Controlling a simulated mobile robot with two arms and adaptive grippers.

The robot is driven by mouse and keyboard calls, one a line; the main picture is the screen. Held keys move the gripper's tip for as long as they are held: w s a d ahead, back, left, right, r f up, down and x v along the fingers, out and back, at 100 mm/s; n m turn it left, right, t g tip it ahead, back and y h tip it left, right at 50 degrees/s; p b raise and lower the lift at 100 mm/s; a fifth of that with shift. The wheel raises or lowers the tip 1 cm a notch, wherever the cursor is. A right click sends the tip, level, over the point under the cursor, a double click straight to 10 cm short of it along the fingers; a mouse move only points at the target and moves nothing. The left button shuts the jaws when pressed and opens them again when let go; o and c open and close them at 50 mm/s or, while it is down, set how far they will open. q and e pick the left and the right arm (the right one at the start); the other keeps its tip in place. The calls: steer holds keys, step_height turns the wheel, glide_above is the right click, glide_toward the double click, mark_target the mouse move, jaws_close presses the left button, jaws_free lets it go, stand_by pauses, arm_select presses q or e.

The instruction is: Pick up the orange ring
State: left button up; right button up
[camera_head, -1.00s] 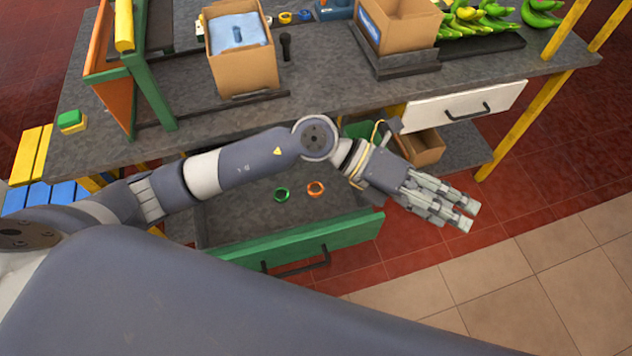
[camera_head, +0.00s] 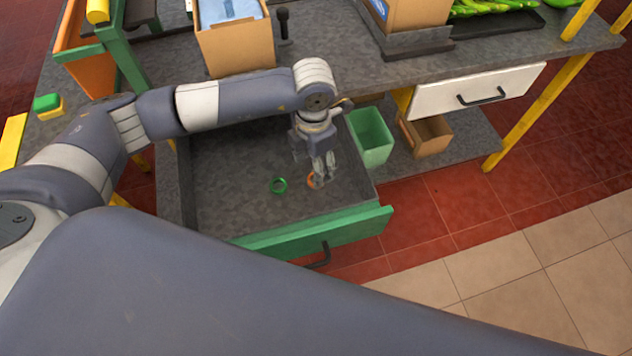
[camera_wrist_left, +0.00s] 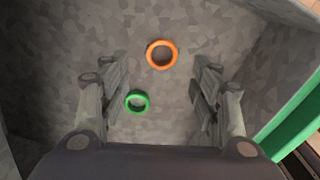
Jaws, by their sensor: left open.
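The orange ring (camera_head: 311,180) lies on the grey floor of the open drawer (camera_head: 226,205), partly hidden behind my left gripper in the head view. In the left wrist view the orange ring (camera_wrist_left: 162,54) lies flat, beyond the fingertips and between their lines. My left gripper (camera_head: 321,180) points down into the drawer. In the left wrist view my left gripper (camera_wrist_left: 163,75) has its fingers spread apart with nothing between them but drawer floor and the green ring's edge. My right gripper is not in view.
A green ring (camera_head: 278,185) lies left of the orange one, and close to the left finger in the left wrist view (camera_wrist_left: 138,101). Drawer walls surround both, with a green front (camera_head: 320,232). A green bin (camera_head: 370,136) stands right of the drawer.

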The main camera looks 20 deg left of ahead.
arm_select(q)
steer(key=f+b, duration=0.1)
steer(key=f, duration=0.1)
steer(key=f+b, duration=0.2)
steer(key=f, duration=0.1)
steer(key=shift+w+d+f, duration=0.1)
steer(key=shift+d+f, duration=0.1)
steer(key=shift+f, duration=0.05)
steer(key=shift+r, duration=0.1)
steer(key=c, duration=0.8)
